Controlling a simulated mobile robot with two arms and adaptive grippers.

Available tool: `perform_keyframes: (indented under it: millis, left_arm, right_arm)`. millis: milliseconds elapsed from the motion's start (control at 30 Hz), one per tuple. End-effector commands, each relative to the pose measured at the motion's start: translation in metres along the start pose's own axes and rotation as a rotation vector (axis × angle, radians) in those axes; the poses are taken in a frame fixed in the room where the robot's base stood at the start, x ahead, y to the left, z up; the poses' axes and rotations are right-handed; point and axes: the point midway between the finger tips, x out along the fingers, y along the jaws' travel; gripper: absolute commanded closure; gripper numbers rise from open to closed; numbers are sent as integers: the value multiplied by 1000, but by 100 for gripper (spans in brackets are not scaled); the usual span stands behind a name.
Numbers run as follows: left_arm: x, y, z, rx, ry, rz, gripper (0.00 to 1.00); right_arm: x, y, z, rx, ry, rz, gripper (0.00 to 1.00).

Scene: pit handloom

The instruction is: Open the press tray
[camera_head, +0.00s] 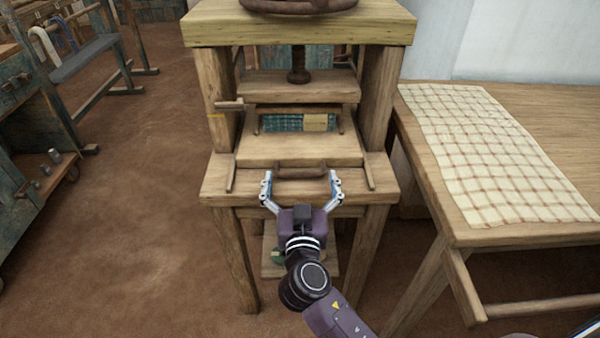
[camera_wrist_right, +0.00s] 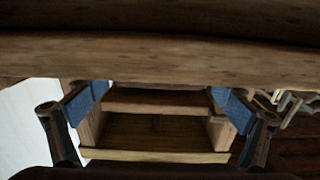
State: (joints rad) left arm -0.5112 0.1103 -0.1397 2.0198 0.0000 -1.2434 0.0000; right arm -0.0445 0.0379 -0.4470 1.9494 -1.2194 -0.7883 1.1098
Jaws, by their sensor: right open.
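The wooden press (camera_head: 370,100) stands in the middle of the head view. Its press tray (camera_head: 290,151) lies on the press bed between two side rails, with a dark blue checked cloth and a tan piece at its back. A brown bar handle (camera_head: 301,173) is on the tray's front edge. My right gripper (camera_head: 301,178) is open in front of the tray, with one finger near each end of the handle. In the right wrist view a wooden bar (camera_wrist_right: 160,60) spans the picture close above the open fingers. I cannot tell whether the fingers touch it. My left gripper is not visible.
A wooden table (camera_head: 540,110) with a checked cloth (camera_head: 490,150) stands close on the right. A blue-green cabinet (camera_head: 25,170) with small metal items is at the left. A small peg (camera_head: 229,104) sticks out at the press's left post. The floor (camera_head: 150,190) left of the press is clear.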

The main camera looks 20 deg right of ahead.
Motion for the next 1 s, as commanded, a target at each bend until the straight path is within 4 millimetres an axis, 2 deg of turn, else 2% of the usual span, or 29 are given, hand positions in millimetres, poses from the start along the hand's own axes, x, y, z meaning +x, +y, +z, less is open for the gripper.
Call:
perform_keyframes:
  millis: [133,400,867,1000]
  left_arm:
    - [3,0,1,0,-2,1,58]
    - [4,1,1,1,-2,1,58]
    - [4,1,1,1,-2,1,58]
    - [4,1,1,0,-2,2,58]
  right_arm:
    - [10,0,0,0,-1,0,5]
    - [11,0,1,0,-2,0,5]
    - [11,1,1,0,-1,2,55]
    - [12,2,1,0,-1,2,55]
